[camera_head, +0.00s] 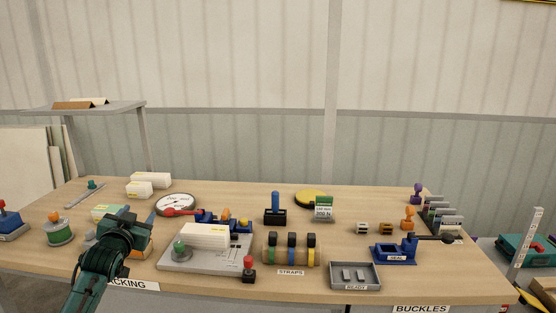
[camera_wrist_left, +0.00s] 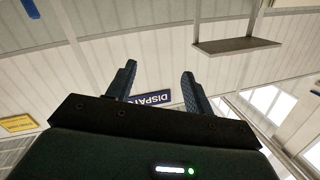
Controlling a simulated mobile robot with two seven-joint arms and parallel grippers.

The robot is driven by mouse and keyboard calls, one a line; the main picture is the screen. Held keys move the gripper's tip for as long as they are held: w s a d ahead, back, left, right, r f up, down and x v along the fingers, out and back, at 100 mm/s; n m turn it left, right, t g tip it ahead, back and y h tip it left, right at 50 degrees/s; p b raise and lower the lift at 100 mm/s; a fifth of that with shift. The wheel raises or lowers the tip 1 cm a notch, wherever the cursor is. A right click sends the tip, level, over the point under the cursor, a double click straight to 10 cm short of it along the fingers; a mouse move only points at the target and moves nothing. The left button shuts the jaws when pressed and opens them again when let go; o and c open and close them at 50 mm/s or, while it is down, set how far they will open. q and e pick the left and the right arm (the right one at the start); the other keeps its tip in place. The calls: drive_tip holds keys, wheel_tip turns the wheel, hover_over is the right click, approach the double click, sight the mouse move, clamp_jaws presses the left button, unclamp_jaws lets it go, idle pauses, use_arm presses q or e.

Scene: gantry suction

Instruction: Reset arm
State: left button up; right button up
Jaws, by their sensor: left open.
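My left gripper (camera_head: 137,214) is above the left front of the workbench (camera_head: 330,200), its dark green arm coming up from the bottom left. In the left wrist view, its two blue fingers (camera_wrist_left: 158,73) are spread apart with nothing between them. That view faces the wall and ceiling, with a blue sign (camera_wrist_left: 153,98) behind the fingers. The gripper and wrist hide part of an orange and white item (camera_head: 140,243) on the bench. My right gripper is in neither view.
Strap rolls (camera_head: 291,250), a grey tray (camera_head: 355,275) and a blue press (camera_head: 395,253) stand farther right.

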use_arm(q)
drive_tip(key=s+d+f+m+g+h, duration=0.1)
drive_tip(key=s+d+f+g+h, duration=0.1)
drive_tip(key=s+d+f, duration=0.6)
drive_tip(key=s+d+f+g+h, duration=0.1)
drive_tip(key=s+d+f, duration=0.3)
drive_tip(key=s+f, duration=0.7)
drive_tip(key=s+d+f+g+h, duration=0.1)
drive_tip(key=s+d+f, duration=0.2)
drive_tip(key=s, duration=0.7)
drive_tip(key=s+d+f+g+h, duration=0.1)
drive_tip(key=s+d+f, duration=0.3)
drive_tip(key=s, duration=0.6)
drive_tip(key=shift+s+d+f+n+g, duration=0.15)
drive_tip(key=shift+s+d+n+g, duration=0.15)
drive_tip(key=shift+d+g, duration=0.65)
drive_tip(key=shift+d+t, duration=0.25)
